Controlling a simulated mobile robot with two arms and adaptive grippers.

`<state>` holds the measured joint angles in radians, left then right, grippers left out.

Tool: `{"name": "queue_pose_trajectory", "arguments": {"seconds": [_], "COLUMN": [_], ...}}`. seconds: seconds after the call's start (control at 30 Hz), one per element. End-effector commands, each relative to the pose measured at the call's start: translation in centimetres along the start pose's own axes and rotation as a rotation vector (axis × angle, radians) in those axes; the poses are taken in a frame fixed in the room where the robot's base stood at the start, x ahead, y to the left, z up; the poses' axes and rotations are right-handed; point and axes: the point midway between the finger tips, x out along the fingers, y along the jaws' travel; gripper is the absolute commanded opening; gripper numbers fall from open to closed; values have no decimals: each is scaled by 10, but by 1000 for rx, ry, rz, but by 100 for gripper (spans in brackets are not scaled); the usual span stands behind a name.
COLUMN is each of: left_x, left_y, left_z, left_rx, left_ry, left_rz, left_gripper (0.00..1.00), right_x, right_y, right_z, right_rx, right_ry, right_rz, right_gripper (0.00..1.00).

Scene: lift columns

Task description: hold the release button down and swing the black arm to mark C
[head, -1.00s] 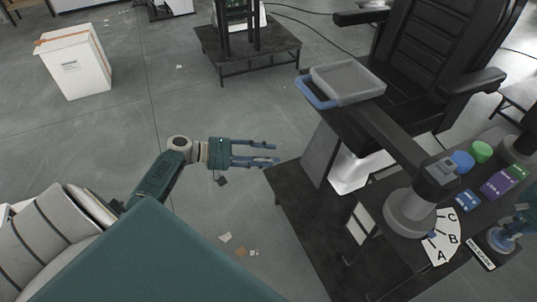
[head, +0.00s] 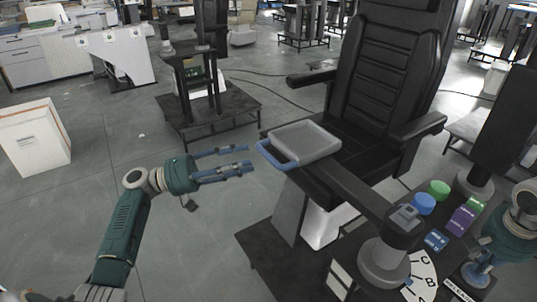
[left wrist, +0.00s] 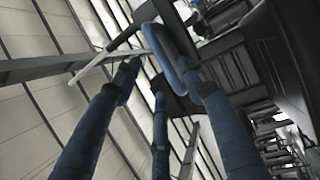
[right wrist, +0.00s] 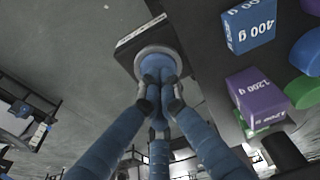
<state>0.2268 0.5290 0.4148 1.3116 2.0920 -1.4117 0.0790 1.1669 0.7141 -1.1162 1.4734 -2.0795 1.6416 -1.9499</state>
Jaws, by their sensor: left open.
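The black arm (head: 350,193) runs from a grey round pivot (head: 383,265) up-left to a grey tray (head: 305,142) with a blue loop handle (head: 275,155). The lettered white dial (head: 425,270) beside the pivot shows C and part of B. My left gripper (head: 250,170) is open and empty, just left of the handle; the handle (left wrist: 165,55) also lies ahead of its fingers in the left wrist view. My right gripper (right wrist: 158,85) has its fingers together, tips down on a round grey-rimmed button (right wrist: 150,62). The tips hide its middle, so I cannot tell how far it is pressed.
Blue (head: 436,240) and purple (head: 462,220) weight blocks and round blue (head: 423,203) and green (head: 438,188) pieces stand near the pivot. A black chair (head: 395,90) stands behind the tray. A white box (head: 35,138) is on the floor at left, with clear floor between.

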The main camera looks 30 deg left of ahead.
Motion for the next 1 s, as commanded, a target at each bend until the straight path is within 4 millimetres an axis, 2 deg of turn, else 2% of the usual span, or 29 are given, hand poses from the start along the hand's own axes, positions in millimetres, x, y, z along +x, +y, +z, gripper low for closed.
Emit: {"name": "queue_pose_trajectory", "arguments": {"seconds": [0.1,0.3,0.5,0.77,0.8,1.0], "left_x": [26,58,73,74,74,74], "left_y": [0,0,-1,-1,-1,-1], "left_z": [0,0,0,0,0,0], "left_rx": [2,0,0,0,0,0], "left_ry": [-1,0,2,2,1,1], "left_rz": [1,1,-1,-1,-1,-1], "left_gripper": [41,41,41,41,39,0], "right_x": [1,1,1,1,1,1], "right_y": [1,1,1,1,1,1], "right_z": [0,0,0,0,0,0], "right_rx": [0,0,0,0,0,1], "right_ry": [-1,-1,-1,-1,-1,-1], "right_rz": [3,3,3,3,3,3], "right_gripper": [0,0,0,0,0,0]}}
